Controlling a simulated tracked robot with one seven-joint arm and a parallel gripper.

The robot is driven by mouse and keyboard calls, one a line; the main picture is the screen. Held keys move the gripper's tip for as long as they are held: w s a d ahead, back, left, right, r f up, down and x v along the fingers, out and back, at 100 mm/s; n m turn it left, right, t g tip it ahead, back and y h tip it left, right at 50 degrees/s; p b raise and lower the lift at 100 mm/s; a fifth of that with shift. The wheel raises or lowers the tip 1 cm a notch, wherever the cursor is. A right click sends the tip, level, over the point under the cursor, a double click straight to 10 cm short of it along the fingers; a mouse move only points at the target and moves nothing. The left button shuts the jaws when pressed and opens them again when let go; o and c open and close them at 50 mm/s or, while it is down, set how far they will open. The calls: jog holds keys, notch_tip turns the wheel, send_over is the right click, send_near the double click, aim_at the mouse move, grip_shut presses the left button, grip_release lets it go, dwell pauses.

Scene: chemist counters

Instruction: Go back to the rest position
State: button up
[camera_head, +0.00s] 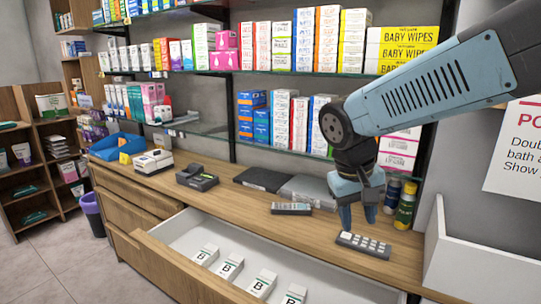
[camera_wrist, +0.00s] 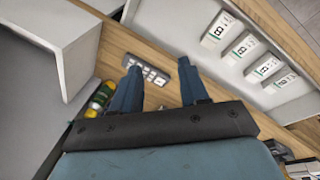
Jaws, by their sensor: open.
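My gripper (camera_head: 358,215) hangs from my blue arm over the right end of the wooden counter (camera_head: 235,190), fingers pointing down. Its two fingers are apart, with nothing held. I cannot tell the exact height of the fingertips above the counter.
An open drawer (camera_head: 150,240) holds several white boxes (camera_head: 232,266). Bottles (camera_head: 405,207) stand close to the gripper's right, beside a white raised panel (camera_head: 470,260). A dark box (camera_head: 291,208) lies left of the gripper. Stocked shelves (camera_head: 285,72) line the wall behind.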

jog(key=s+d+r+m+t+y, duration=0.1)
jog(key=s+d+r+t+y, duration=0.1)
jog(key=s+d+r+t, duration=0.2)
jog(key=shift+s+d+r+m, duration=0.3)
jog(key=shift+s+d+r, duration=0.25)
jog(key=shift+s+d, duration=0.4)
jog(key=shift+s, duration=0.1)
dwell(1.0)
